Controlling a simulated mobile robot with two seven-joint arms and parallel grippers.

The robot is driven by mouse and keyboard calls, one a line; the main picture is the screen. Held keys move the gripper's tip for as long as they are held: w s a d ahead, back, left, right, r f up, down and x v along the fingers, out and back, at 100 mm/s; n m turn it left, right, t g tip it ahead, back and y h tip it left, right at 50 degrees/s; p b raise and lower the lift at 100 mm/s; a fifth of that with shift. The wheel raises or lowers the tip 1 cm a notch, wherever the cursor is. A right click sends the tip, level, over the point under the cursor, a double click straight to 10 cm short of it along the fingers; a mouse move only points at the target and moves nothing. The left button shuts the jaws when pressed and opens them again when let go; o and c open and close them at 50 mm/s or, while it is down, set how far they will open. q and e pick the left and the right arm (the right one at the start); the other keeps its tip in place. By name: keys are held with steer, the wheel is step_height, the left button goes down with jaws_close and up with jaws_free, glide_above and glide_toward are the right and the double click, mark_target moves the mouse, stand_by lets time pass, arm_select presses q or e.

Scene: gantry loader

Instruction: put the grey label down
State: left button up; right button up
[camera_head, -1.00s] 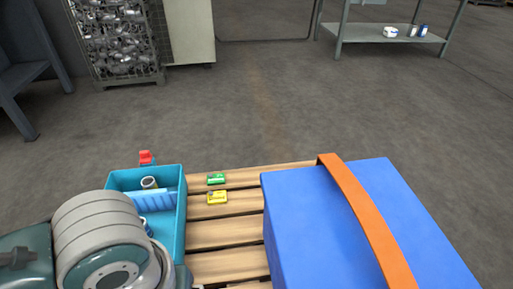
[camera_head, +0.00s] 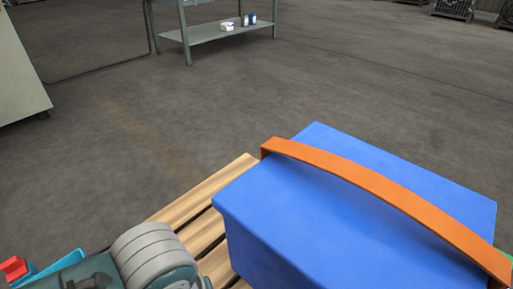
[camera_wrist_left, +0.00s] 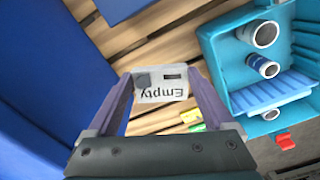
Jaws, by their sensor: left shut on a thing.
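In the left wrist view, my left gripper (camera_wrist_left: 161,88) is shut on the grey label (camera_wrist_left: 150,95), a pale flat card with "Empty" in dark letters. The word appears upside down. The label is held between the two fingertips, over a wooden slatted pallet (camera_wrist_left: 137,48). I cannot tell how high it is above the slats. In the head view my left arm comes in at the bottom left, and its fingers and the label are not visible. My right gripper is in neither view.
A teal bin (camera_wrist_left: 221,60) with metal cylinders and a blue ribbed piece stands on the pallet. A big blue box (camera_head: 310,215) with an orange strap (camera_head: 375,185) fills much of the pallet.

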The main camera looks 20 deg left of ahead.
arm_select(q)
steer(key=f+b, duration=0.4)
steer(key=f, duration=0.1)
steer(key=f+b, duration=0.4)
steer(key=f, duration=0.1)
steer(key=f+b, duration=0.4)
steer(key=f, duration=0.1)
steer(key=shift+w+d+f, duration=0.1)
steer(key=shift+d, duration=0.15)
step_height(320, 180, down, 5)
steer(key=b, duration=0.4)
steer(key=shift+r, duration=0.2)
steer(key=shift+f, duration=0.1)
steer(key=o, duration=1.1)
